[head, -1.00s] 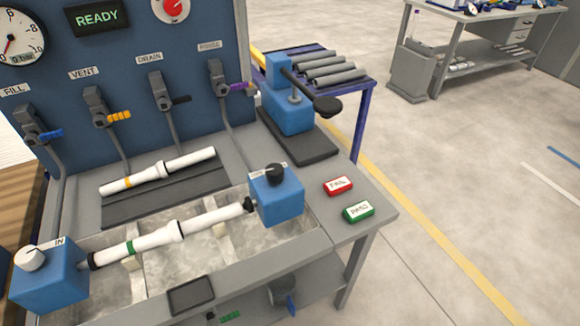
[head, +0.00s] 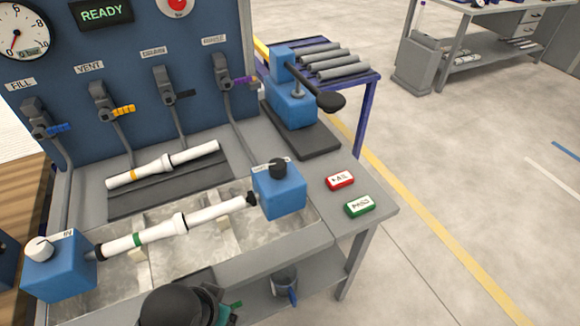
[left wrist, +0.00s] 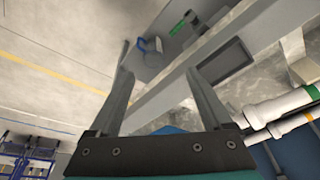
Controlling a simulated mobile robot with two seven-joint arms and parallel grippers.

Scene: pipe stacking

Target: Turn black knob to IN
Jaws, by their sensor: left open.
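The black knob (head: 278,168) sits on top of the right blue block (head: 279,192) at the end of the basin. The label beside it is too small to read. A white knob (head: 40,249) is on the left blue block (head: 60,273), by a label that seems to read IN. A white pipe with a green band (head: 180,223) spans between the blocks. My left gripper (left wrist: 158,72) is open and empty in the left wrist view, above the bench front. In the head view a dark part of my arm shows at the bottom; its fingers are not clear there.
Red FAIL (head: 340,180) and green PASS (head: 359,206) buttons lie right of the black knob's block. A blue press with a black-ended lever (head: 331,102) stands behind. A second white pipe with an orange band (head: 163,165) lies on the dark rack.

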